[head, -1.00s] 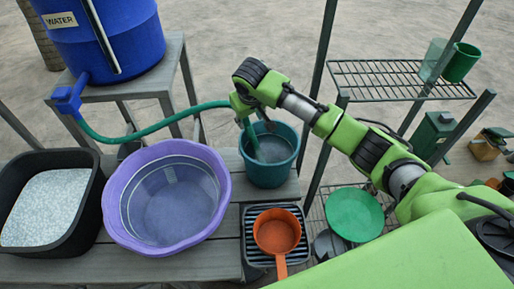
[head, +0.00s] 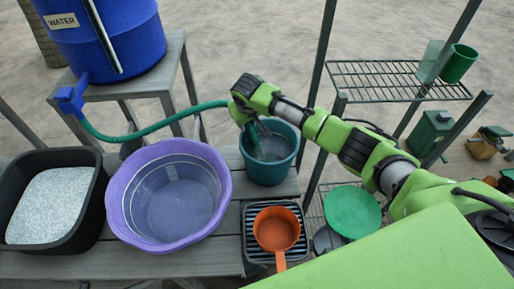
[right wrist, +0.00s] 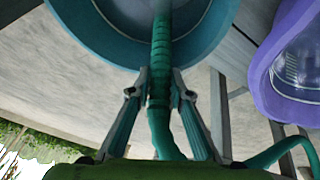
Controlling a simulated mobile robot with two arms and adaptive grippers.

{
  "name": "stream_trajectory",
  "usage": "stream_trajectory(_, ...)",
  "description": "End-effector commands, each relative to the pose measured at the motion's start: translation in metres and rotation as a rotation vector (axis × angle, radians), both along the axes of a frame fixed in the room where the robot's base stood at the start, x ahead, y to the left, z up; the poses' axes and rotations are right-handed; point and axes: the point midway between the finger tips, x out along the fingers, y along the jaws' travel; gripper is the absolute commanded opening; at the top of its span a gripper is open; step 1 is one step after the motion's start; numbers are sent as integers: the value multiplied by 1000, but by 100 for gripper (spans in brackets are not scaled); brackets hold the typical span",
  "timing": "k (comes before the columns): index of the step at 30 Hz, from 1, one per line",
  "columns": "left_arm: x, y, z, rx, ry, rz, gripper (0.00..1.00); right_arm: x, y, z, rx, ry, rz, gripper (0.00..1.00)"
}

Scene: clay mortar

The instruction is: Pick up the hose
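The green hose (head: 160,125) runs from the tap of the blue water barrel to my right gripper (head: 262,130), and its free end hangs into the teal bucket (head: 284,170). In the right wrist view, the ribbed hose (right wrist: 160,55) passes between the two fingertips of my right gripper (right wrist: 160,88). Both fingertips press close against its sides, so the gripper looks shut on it. The hose's end lies over the inside of the bucket (right wrist: 95,45). My left gripper is not in view.
The blue barrel (head: 110,45) stands on a grey stand at the upper left. A purple basin (head: 115,195), a black tub of pale grains (head: 95,215) and an orange scoop (head: 277,229) sit on the bench. A wire rack (head: 375,80) stands right.

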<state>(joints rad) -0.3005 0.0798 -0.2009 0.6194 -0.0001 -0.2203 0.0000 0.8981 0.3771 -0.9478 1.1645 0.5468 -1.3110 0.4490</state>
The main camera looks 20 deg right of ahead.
Motion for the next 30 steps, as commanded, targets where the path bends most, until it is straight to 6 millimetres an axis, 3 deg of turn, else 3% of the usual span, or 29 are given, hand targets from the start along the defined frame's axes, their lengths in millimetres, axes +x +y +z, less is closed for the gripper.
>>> stream_trajectory(11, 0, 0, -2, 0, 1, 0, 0, 1, 0, 7, 0, -3, 1, 0)
stream_trajectory(24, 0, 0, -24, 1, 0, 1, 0, 2, 1, 85, 2, -5, 0, 0)
stream_trajectory(30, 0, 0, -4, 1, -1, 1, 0, 5, 4, 123, 1, -2, 1, 0)
